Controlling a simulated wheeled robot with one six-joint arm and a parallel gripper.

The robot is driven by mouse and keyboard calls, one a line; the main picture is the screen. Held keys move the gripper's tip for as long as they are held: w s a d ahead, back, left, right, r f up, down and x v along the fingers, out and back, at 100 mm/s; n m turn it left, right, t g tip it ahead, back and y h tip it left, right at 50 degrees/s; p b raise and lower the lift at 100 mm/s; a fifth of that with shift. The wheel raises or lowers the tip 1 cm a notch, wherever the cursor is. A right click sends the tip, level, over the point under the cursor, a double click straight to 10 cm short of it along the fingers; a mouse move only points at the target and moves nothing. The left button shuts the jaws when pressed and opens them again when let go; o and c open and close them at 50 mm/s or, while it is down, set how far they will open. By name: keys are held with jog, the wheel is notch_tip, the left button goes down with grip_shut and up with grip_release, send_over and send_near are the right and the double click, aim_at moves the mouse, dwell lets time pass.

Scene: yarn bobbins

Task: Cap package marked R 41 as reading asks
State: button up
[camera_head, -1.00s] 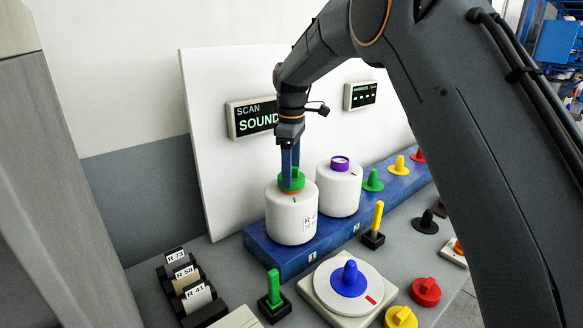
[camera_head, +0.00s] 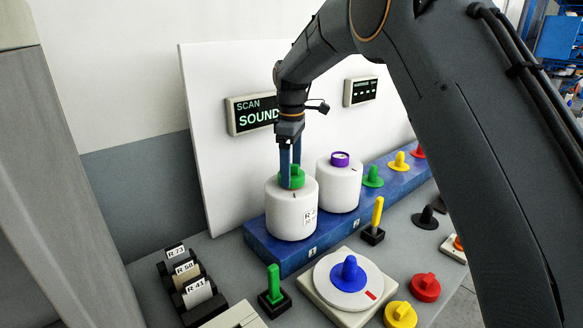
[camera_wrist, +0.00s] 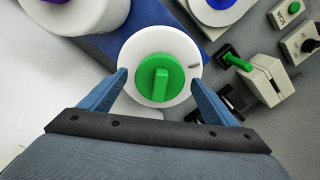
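A white bobbin package (camera_head: 289,216) stands on the blue rail at its near end; its label starts with R, the rest hard to read. A green cap (camera_head: 296,178) with a raised grip bar sits on its top, also seen in the wrist view (camera_wrist: 160,77). My gripper (camera_head: 291,172) points down over this package. In the wrist view my gripper (camera_wrist: 158,80) is open, its fingers apart on either side of the green cap with gaps. The scan display (camera_head: 250,116) reads "SCAN SOUND", its right end hidden by my arm. A card marked R 41 (camera_head: 198,288) stands in a holder.
A second white package (camera_head: 338,190) with a purple cap (camera_head: 340,159) stands beside it. Green (camera_head: 373,176) and yellow (camera_head: 399,161) caps line the rail behind. A dial with a blue knob (camera_head: 348,274), red cap (camera_head: 425,288) and yellow cap (camera_head: 400,315) lie in front.

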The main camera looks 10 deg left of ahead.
jog(key=shift+r+b, duration=1.6)
jog(key=shift+r, duration=2.3)
jog(key=s+d+f+m+b, duration=0.1)
jog(key=s+d+f+m, duration=0.4)
jog(key=d, duration=0.4)
jog(key=s+d+f+m+b, duration=0.2)
jog(key=s+d+f+m, duration=0.1)
jog(key=d+f, duration=0.5)
jog(key=s+d+f+m, duration=0.3)
jog(key=s+d, duration=0.1)
jog(key=s, duration=0.2)
jog(key=s+d+f+m+t+b, duration=0.1)
jog(key=s+d+f+m, duration=0.2)
jog(key=s, duration=0.4)
jog(key=s+d+f+m+b, duration=0.1)
jog(key=s+d+f+m, duration=0.1)
jog(key=s+d+f, duration=0.2)
jog(key=s+d, duration=0.2)
jog(key=d, duration=0.1)
jog(key=shift+s+f+m, duration=0.25)
jog(key=shift+s+m, duration=0.1)
jog(key=shift+m, duration=0.05)
jog(key=shift+d, duration=0.1)
